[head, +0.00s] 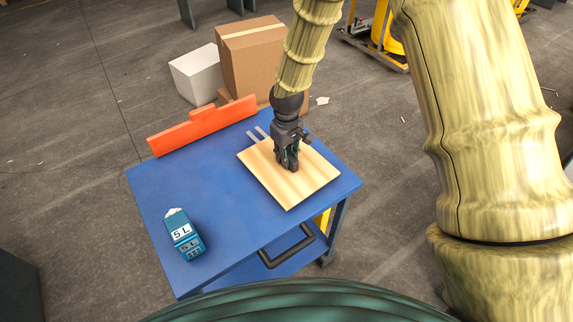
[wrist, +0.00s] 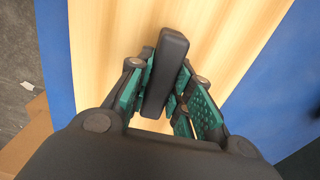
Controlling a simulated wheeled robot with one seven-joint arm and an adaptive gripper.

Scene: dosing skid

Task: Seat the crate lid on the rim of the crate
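The crate lid (head: 292,186) is a flat, pale wooden board over the right part of the blue table. In the wrist view the board (wrist: 110,40) fills the middle, with a dark bar handle (wrist: 167,68) standing on it. My gripper (head: 289,167) is above the middle of the lid, pointing down. In the wrist view its green-padded fingers (wrist: 166,82) lie on both sides of the handle and appear closed against it. I cannot make out a crate or its rim. Whether the lid touches what is under it is hidden.
The blue table (head: 155,190) has free room left of the lid. An orange panel (head: 205,125) runs along the back edge. Two grey strips (head: 256,134) show behind the lid. Boxes (head: 250,62) stand behind the table.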

